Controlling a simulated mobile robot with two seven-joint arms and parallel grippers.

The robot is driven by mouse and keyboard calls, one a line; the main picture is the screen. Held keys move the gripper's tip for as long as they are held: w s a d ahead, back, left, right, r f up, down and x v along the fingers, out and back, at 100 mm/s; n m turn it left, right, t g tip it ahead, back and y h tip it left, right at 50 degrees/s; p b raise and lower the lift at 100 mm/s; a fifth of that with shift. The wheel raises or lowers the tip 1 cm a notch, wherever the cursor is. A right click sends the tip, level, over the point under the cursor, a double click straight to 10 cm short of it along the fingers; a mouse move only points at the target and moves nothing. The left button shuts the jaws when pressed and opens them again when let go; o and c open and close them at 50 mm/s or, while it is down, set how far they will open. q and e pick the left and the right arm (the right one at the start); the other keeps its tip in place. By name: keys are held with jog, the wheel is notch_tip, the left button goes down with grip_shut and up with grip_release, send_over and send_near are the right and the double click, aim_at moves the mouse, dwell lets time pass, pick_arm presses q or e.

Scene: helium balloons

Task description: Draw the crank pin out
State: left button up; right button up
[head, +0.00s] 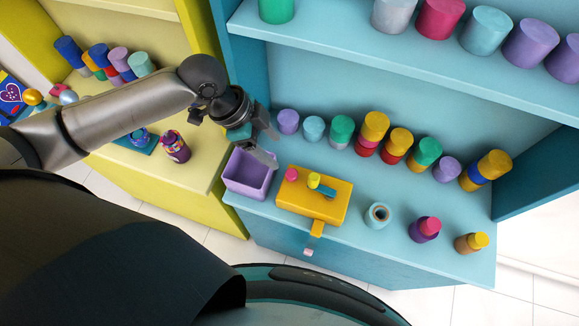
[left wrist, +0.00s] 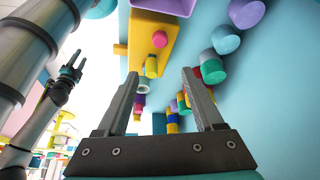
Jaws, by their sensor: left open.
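A yellow box (head: 329,206) lies on the blue lower shelf. On its top are a pink knob (head: 291,174) and a yellow-green cylinder (head: 313,180) beside a teal bar. A yellow crank arm (head: 317,229) sticks out at its front, with a pale pink end (head: 308,252). I cannot tell which part is the crank pin. My left gripper (head: 268,147) is open and empty, over the purple bin and left of the box. The left wrist view shows the box (left wrist: 147,27) and knob (left wrist: 159,39) beyond the open fingers. My right gripper (left wrist: 70,67) shows there, prongs apart.
The purple open bin (head: 240,188) stands left of the box. Several coloured cylinders line the shelf's back. A blue ring-shaped piece (head: 377,215) and two small stacks, one pink and purple (head: 425,229), stand to the right. The upper shelf (head: 400,48) overhangs behind.

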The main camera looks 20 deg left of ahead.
aim_at(291, 173)
pick_arm(q)
jog(key=x, duration=0.4)
jog(key=a+b+x, duration=0.1)
jog(key=x, duration=0.8)
jog(key=shift+a+f, duration=0.3)
jog(key=shift+f, duration=0.1)
grip_shut()
dwell(1.1)
